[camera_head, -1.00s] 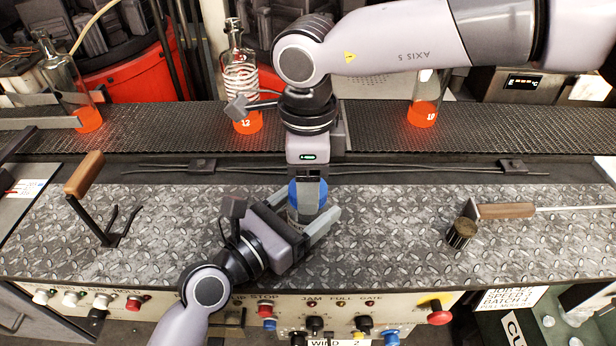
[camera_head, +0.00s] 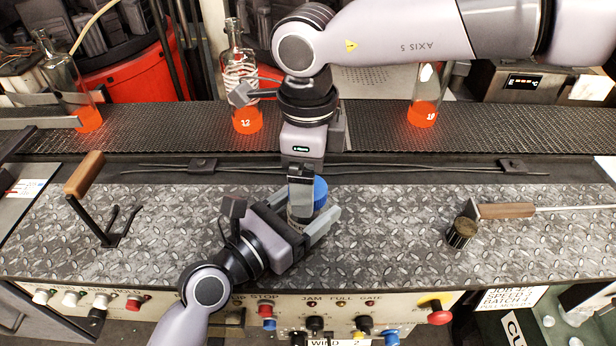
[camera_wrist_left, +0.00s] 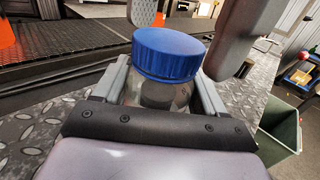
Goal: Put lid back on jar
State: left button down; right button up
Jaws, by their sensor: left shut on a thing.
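The clear glass jar (camera_wrist_left: 165,95) stands upright, with the blue lid (camera_wrist_left: 168,52) resting level on its mouth. In the head view the lid (camera_head: 319,192) shows just right of my right gripper's fingers. My left gripper (camera_head: 312,222) is shut around the jar's body, its fingers on both sides of the glass. My right gripper (camera_head: 301,195) comes down from above at the lid. In the left wrist view its two fingers stand apart, one behind the lid and one to its right, with a gap between them. Most of the jar is hidden in the head view.
A black stand with a wooden handle (camera_head: 86,174) is at left. Bottles with glowing orange bases, one a bottle (camera_head: 247,118), stand on the belt behind. The plate around the jar is clear.

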aim_at(293, 219)
notch_tip(293, 219, up, 11)
dwell(0.3)
pick_arm(q)
grip_release()
jog(key=shift+s, duration=0.1)
jog(key=shift+v, duration=3.5)
pick_arm(e)
jog(key=shift+f, duration=0.3)
